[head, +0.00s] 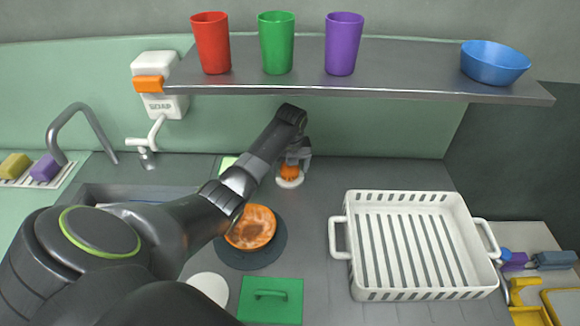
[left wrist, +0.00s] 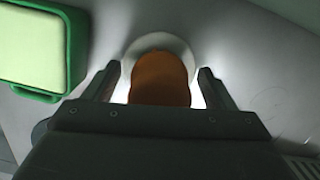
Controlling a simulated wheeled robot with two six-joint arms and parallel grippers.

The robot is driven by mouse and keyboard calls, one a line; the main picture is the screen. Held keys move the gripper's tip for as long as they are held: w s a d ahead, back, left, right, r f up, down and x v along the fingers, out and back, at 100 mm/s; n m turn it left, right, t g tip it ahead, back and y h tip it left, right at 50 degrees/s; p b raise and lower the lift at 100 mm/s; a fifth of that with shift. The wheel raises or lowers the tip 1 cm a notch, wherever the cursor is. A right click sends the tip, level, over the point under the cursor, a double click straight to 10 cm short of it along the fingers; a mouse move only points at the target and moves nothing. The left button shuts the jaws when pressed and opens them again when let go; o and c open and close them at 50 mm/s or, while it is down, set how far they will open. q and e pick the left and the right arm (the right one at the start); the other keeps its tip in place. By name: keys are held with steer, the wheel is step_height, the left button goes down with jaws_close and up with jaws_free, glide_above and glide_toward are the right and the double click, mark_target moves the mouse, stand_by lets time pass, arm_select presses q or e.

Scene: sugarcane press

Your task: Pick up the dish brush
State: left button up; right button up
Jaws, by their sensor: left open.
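The likely dish brush (head: 290,172) is an orange, rounded piece in a round white base or holder, at the back of the counter below the shelf. In the left wrist view its orange part (left wrist: 160,80) sits between my two fingers, with the white ring (left wrist: 150,42) around its far side. My left gripper (head: 299,158) is open and points down over it, with a gap visible beside each finger. The arm and gripper hide part of the brush in the head view. My right gripper is not in view.
A green-rimmed, pale-topped item (left wrist: 30,45) is close by on the left. An orange dirty plate (head: 252,228) lies on a dark round mat in front. A white dish rack (head: 355,272) stands to the right. The shelf (head: 400,80) with cups hangs above.

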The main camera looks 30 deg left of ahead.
arm_select(q)
steer(key=shift+c, duration=0.5)
steer(key=c, duration=0.9)
steer(key=shift+c, duration=0.3)
steer(key=shift+r, duration=0.2)
